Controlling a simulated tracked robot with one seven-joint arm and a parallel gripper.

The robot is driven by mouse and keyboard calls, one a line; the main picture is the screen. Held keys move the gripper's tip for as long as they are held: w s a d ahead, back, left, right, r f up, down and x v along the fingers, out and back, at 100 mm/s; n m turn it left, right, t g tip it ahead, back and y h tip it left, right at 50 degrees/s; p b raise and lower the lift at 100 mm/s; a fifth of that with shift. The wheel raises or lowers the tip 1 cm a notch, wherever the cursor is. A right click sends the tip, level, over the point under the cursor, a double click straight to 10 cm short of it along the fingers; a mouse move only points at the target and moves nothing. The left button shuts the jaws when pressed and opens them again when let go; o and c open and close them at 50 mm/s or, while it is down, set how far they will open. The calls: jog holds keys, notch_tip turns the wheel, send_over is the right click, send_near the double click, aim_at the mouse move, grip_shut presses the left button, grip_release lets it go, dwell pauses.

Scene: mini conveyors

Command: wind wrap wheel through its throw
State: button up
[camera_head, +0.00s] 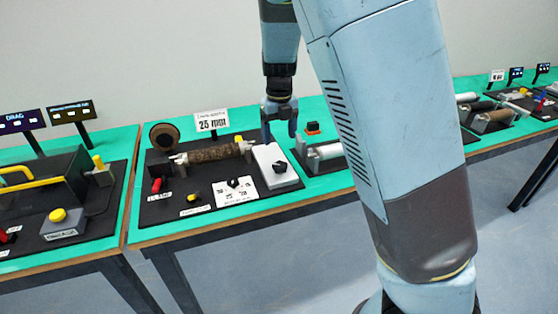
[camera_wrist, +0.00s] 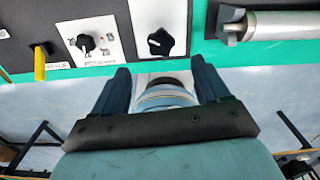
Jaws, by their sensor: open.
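No label that I can read says wrap wheel. A brown upright disc with a dark centre (camera_head: 164,136) stands at the back left of a black-based mini conveyor with a brown roller (camera_head: 214,154). A black turning knob (camera_head: 279,167) sits on a white box (camera_head: 266,156) at that unit's right end; the knob also shows in the wrist view (camera_wrist: 160,42). My gripper (camera_head: 281,135) is open and empty, fingers down, near the white box's far end. In the wrist view its fingertips (camera_wrist: 160,70) are apart, with the knob beyond them and not between them.
A smaller knob (camera_head: 233,183) on a white label plate, a red lever (camera_head: 156,185) and a yellow control (camera_head: 193,197) lie along the front. A sign (camera_head: 211,121) stands behind. A grey cylinder (camera_wrist: 280,25) is close on the right. My arm hides part of the bench.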

aim_at(280, 164)
notch_tip(280, 164, down, 10)
dwell(0.5)
jog(key=c, duration=1)
jog(key=shift+c, duration=0.2)
